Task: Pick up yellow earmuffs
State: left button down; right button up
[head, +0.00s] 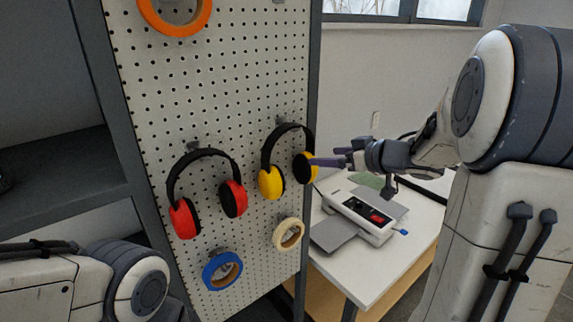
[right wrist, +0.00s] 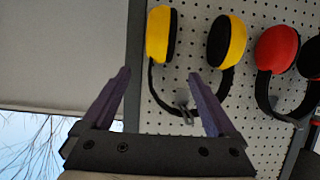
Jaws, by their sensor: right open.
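Yellow earmuffs (head: 270,183) with a black headband and black inner pads hang from a hook on a white pegboard in the head view. They also show in the right wrist view (right wrist: 158,30), where the picture is upside down. My right gripper (head: 326,158) is open and empty beside the right-hand yellow cup. In the right wrist view the open jaws (right wrist: 160,73) face that cup, with one finger to its outer side and the other toward the gap between the cups. Contact cannot be told. My left gripper is out of view.
Red earmuffs (head: 184,219) hang left of the yellow ones. Orange (head: 147,17), blue (head: 209,273) and cream (head: 278,238) tape rolls hang on the pegboard (head: 240,100). A white table (head: 372,284) with a machine (head: 358,215) stands right, below my right gripper.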

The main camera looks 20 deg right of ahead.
aim_at(307, 157)
jog(key=x, duration=0.4)
jog(key=shift+w+d+f, duration=0.1)
jog(key=shift+d+f, duration=0.05)
jog(key=shift+d, duration=0.2)
jog(key=shift+p+x, duration=1)
jog(key=shift+x, duration=1.75)
jog(key=shift+a, duration=0.2)
grip_shut()
